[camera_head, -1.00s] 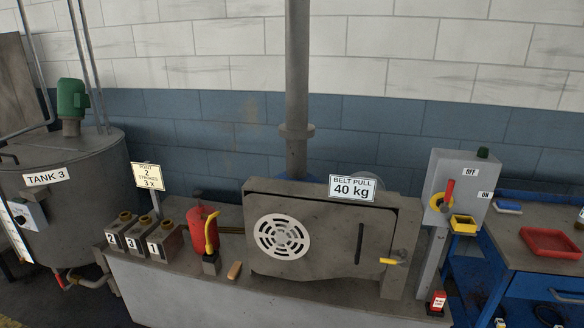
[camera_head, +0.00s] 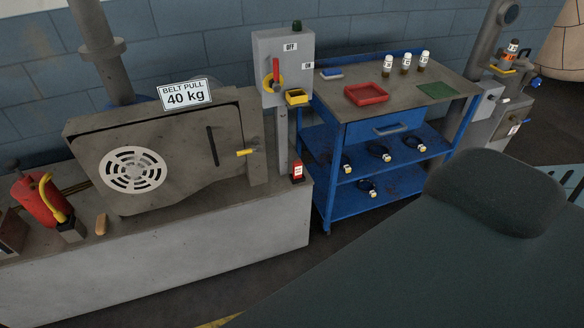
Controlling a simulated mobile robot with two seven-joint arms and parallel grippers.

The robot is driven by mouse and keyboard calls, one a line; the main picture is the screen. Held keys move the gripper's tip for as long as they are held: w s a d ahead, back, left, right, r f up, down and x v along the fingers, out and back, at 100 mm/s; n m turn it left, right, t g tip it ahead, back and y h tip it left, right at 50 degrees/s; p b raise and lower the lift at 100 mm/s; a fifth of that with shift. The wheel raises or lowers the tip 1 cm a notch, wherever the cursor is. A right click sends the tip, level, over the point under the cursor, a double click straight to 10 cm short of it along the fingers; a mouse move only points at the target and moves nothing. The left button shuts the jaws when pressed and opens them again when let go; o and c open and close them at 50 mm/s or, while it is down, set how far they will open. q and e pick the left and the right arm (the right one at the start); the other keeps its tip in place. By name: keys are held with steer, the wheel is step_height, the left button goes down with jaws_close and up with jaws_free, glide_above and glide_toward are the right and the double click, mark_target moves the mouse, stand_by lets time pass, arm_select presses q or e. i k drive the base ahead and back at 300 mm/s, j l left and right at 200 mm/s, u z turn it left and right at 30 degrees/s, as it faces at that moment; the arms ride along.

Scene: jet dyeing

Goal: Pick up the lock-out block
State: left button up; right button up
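A small red block with a white label (camera_head: 297,171), which looks like the lock-out block, stands upright on the right end of the grey plinth (camera_head: 200,262). It is just below the grey switch box (camera_head: 284,62) and beside its post. The switch box has a red handle (camera_head: 276,72) on a yellow part, with OFF and ON labels; the handle points up. A yellow open-topped holder (camera_head: 297,97) is on the box's lower right. Neither of my grippers is in view.
A metal housing with a "BELT PULL 40 kg" sign (camera_head: 185,94) stands left of the post. A red cylinder (camera_head: 40,200) is at far left. Right of the plinth is a blue trolley (camera_head: 345,207) with a red tray (camera_head: 366,94), bottles and several dark rings.

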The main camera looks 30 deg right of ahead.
mark_target(297, 165)
steer(key=i+l, duration=0.15)
steer(key=l, duration=0.3)
steer(key=i+l+z, duration=0.1)
steer(key=l, duration=0.35)
steer(key=i+l, duration=0.2)
steer(key=l, duration=0.25)
steer(key=i+l, duration=0.15)
steer(key=l, duration=0.3)
steer(key=i+l+z, duration=0.1)
steer(key=l, duration=0.35)
steer(key=i+l, duration=0.2)
steer(key=l, duration=0.2)
steer(key=i+l, duration=0.2)
steer(key=l, duration=0.25)
steer(key=i+l+z, duration=0.1)
steer(key=l, duration=0.3)
